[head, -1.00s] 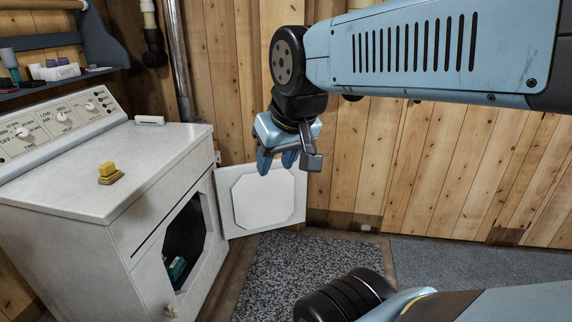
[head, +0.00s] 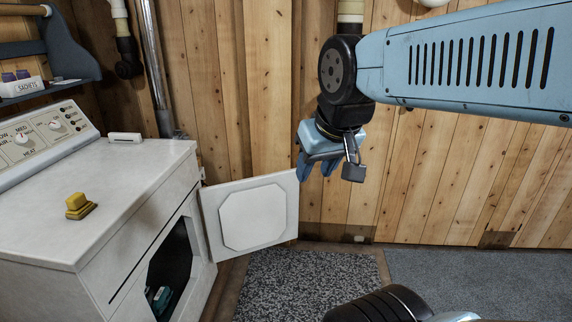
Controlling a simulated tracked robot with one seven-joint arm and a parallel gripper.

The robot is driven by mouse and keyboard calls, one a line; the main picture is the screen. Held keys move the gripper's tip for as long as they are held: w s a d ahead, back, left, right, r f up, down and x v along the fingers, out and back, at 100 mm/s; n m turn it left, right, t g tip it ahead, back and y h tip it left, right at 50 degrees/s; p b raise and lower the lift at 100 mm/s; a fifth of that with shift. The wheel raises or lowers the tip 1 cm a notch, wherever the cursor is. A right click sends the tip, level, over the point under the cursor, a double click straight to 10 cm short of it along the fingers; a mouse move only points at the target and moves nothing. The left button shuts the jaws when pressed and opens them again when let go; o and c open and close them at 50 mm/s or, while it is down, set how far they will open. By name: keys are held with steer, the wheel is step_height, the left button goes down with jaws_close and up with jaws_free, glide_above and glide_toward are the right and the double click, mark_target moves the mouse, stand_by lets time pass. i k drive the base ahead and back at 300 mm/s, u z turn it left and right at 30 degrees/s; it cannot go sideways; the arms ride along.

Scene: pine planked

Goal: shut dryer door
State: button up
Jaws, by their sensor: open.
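The white dryer (head: 125,190) stands at the left, with its front opening (head: 172,265) uncovered and dark inside. Its white door (head: 285,208) with an octagonal panel is swung wide open, hinged at the far side of the opening. My gripper (head: 316,172) is open and empty, pointing down. In the picture it appears just right of the door's upper free corner; I cannot tell whether it touches the door. A teal item (head: 160,298) lies inside the drum.
A yellow brush (head: 79,206) and a small white box (head: 125,138) sit on the dryer top. A speckled mat (head: 300,285) lies on the floor before the door. A plank wall (head: 440,190) stands behind. The grey floor at right (head: 470,268) is clear.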

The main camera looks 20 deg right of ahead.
mark_target(241, 217)
steer(key=z, duration=0.4)
steer(key=i, duration=1.7)
steer(key=u, duration=0.5)
steer(key=k, duration=0.9)
steer(key=u, duration=0.2)
steer(key=i, duration=0.9)
steer(key=z, duration=0.1)
